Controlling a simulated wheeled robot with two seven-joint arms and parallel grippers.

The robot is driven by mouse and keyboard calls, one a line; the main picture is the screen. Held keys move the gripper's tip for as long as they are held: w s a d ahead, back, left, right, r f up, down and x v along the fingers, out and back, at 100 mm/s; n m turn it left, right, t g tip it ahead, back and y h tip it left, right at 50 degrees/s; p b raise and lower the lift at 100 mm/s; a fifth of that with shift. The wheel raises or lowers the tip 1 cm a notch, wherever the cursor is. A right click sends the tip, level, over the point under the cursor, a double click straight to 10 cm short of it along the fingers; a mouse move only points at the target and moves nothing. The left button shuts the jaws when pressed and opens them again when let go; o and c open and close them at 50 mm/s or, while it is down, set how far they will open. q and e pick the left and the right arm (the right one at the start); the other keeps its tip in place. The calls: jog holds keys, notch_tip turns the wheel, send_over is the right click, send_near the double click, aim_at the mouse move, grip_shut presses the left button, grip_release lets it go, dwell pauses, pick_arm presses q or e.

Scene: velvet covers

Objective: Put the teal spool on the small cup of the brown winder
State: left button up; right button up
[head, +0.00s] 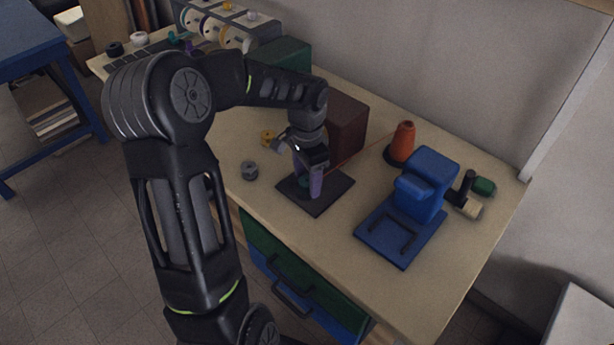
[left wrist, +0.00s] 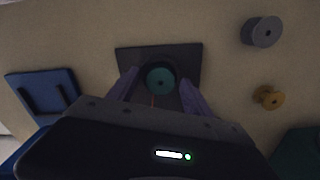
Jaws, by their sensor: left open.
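The teal spool (left wrist: 160,80) is seen end-on in the left wrist view, over a dark round cup (left wrist: 157,65) on the dark base plate (left wrist: 190,52). In the head view the teal spool (head: 303,183) shows partly behind the fingers, above the dark plate (head: 325,203) in front of the brown winder's body (head: 347,122). My left gripper (head: 310,190) points down there, its purple fingers on either side of the spool. It is open. Whether the spool is fully seated is hidden. My right gripper is not in view.
A grey spool (head: 249,170) and a yellow spool (head: 268,137) lie left of the plate. A blue winder (head: 425,185) and an orange cone (head: 402,141) stand to the right. An orange thread runs from the cone towards the plate. A green box (head: 285,60) is behind.

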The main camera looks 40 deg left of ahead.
aim_at(307, 181)
pick_arm(q)
notch_tip(307, 181, up, 12)
jog(key=shift+r, duration=0.15)
dwell(0.6)
dwell(0.5)
